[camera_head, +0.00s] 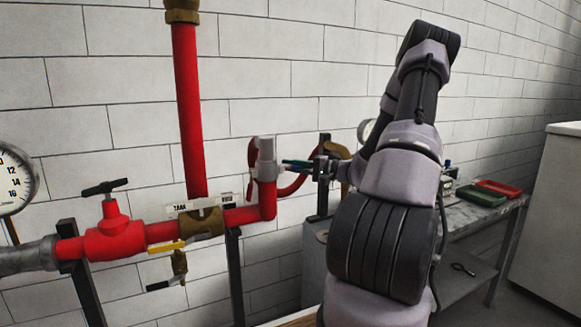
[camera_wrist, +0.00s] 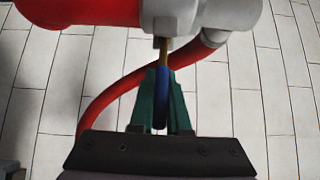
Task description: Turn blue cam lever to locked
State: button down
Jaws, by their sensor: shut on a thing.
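The blue cam lever (camera_wrist: 160,95) shows in the wrist view as a slim blue bar below a grey pipe fitting (camera_wrist: 228,12), with a short brass-coloured piece at its upper end. My gripper (camera_wrist: 161,98) has green fingers, one on each side of the lever, shut on it. In the head view my gripper (camera_head: 297,164) reaches in from the right to the grey fitting (camera_head: 265,158) at the end of the red pipe. The lever is too small and covered there to make out. I cannot tell from these views whether it stands locked.
A red hose (camera_wrist: 112,95) curves behind my gripper. A red valve (camera_head: 108,235), a yellow lever (camera_head: 166,247) and a gauge (camera_head: 14,180) are at left. A table (camera_head: 480,222) with a green tray (camera_head: 481,195) and a red tray (camera_head: 499,187) stands at right.

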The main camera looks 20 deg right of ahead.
jog(key=shift+s+a+f+m+t, duration=0.1)
jog(key=shift+a+f+m+t, duration=0.35)
jog(key=shift+m+t, duration=1.1)
jog(key=shift+w+a+f+m+t, duration=0.1)
jog(key=shift+f+m+t, duration=0.85)
jog(key=shift+m, duration=0.95)
jog(key=shift+s+a+f+m+t, duration=0.1)
jog(key=shift+a+f+m+t, duration=0.25)
jog(key=shift+m+t, duration=1.3)
jog(key=shift+f+m, duration=0.1)
jog(key=shift+m, duration=0.2)
jog(key=c, duration=0.9)
grip_release()
